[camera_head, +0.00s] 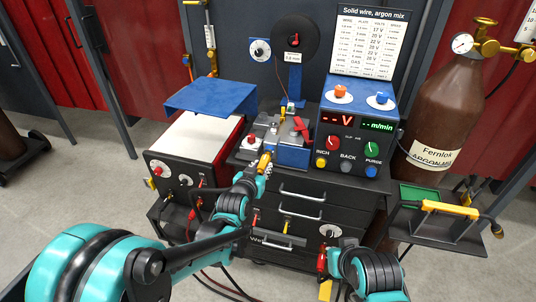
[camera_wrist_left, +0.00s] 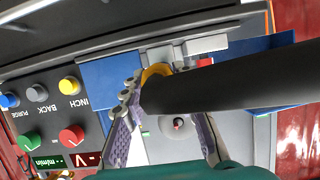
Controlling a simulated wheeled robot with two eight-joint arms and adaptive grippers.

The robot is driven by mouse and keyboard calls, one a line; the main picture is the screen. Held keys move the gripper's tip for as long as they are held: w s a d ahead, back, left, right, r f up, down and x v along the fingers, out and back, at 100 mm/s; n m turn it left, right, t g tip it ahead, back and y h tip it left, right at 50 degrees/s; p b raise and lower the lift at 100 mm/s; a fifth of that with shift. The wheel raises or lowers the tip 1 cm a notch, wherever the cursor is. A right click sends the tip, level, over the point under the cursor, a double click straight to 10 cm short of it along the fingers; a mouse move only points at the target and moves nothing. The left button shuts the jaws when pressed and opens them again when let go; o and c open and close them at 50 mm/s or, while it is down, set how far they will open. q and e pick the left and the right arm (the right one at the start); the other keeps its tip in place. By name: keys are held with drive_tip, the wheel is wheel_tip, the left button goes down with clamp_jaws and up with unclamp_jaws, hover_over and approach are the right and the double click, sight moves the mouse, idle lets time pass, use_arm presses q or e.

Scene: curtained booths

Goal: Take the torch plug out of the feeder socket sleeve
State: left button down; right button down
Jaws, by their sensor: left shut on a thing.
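The torch plug shows as a yellow collar (camera_head: 264,163) at the front of the wire feeder, and a thick black body (camera_wrist_left: 235,80) crosses the left wrist view. My left gripper (camera_head: 254,178) is shut on the torch plug; its fingers (camera_wrist_left: 154,88) close on both sides by the yellow ring (camera_wrist_left: 155,72). The feeder socket sleeve is mostly hidden behind the plug and fingers. The grey metal feeder block (camera_wrist_left: 160,52) lies right by the yellow ring. How deep the plug sits cannot be told.
The control box (camera_head: 357,130) with knobs and displays stands right of the feeder. A wire spool (camera_head: 295,40) rises behind. A white and black power source (camera_head: 190,150) stands left. Drawers (camera_head: 300,205) lie below. A brown gas cylinder (camera_head: 435,120) and a small tray (camera_head: 440,225) are right.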

use_arm(q)
drive_tip(key=shift+a+f+n+h+b, duration=0.15)
drive_tip(key=shift+n+h+b, duration=0.25)
drive_tip(key=shift+n+h, duration=0.55)
drive_tip(key=shift+w+n+g+h+b, duration=0.1)
drive_tip(key=shift+n+g+h+b, duration=0.3)
drive_tip(key=shift+n, duration=0.75)
drive_tip(key=n+h+b, duration=0.1)
drive_tip(key=n+b, duration=0.1)
drive_tip(key=n, duration=0.1)
drive_tip(key=shift+f+n+h, duration=0.1)
drive_tip(key=shift+n+h, duration=0.2)
drive_tip(key=shift+h, duration=0.05)
drive_tip(key=shift+a+n+t, duration=0.1)
drive_tip(key=shift+n+t, duration=0.2)
drive_tip(key=shift+n, duration=0.1)
drive_tip(key=shift+s, duration=0.2)
drive_tip(key=shift+s+a, duration=0.3)
drive_tip(key=shift+s, duration=0.55)
drive_tip(key=shift+s+a, duration=0.3)
drive_tip(key=shift+s, duration=0.6)
drive_tip(key=shift+s+a, duration=0.3)
drive_tip(key=shift+s, duration=0.55)
